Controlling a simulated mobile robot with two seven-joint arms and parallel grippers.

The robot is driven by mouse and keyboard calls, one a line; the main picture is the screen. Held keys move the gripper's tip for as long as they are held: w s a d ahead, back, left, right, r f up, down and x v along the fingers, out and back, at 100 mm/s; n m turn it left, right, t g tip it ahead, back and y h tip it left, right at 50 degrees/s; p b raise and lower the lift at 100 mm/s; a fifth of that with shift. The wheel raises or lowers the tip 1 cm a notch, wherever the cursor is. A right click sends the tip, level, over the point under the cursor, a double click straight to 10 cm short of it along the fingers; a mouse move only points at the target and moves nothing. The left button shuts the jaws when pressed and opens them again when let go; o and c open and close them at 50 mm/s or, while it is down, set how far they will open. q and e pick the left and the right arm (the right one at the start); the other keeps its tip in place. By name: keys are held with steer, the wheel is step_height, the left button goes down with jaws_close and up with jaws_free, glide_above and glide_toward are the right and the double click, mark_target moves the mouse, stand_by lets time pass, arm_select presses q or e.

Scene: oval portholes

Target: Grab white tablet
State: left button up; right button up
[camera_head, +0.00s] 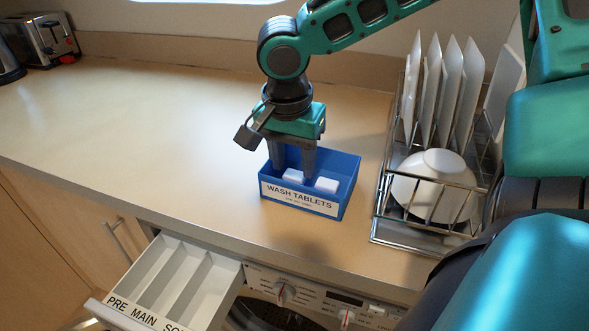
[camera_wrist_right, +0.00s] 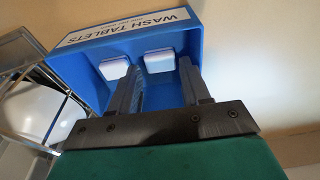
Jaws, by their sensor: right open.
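Two white tablets lie in a blue box labelled "WASH TABLETS" (camera_head: 344,197). One tablet (camera_head: 294,175) is at the middle of the box and the other tablet (camera_head: 327,185) is to its right. My right gripper (camera_head: 292,172) points down into the box, open, its fingertips close to the middle tablet. In the right wrist view, that tablet (camera_wrist_right: 159,61) shows beyond and between the two fingertips (camera_wrist_right: 163,70); the other tablet (camera_wrist_right: 114,68) is outside them, to the left. I cannot tell whether a finger touches a tablet. My left gripper is not in view.
A wire dish rack (camera_head: 432,225) with plates and a white bowl (camera_head: 433,185) stands right of the box. An open detergent drawer (camera_head: 185,280) sticks out below the counter's front edge. A toaster (camera_head: 45,37) is at the far left. The left counter (camera_head: 140,120) is clear.

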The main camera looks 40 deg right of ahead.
mark_target(296, 177)
steer(key=shift+d+f, duration=0.2)
steer(key=shift+f, duration=0.9)
steer(key=shift+w, duration=0.1)
steer(key=c, duration=0.7)
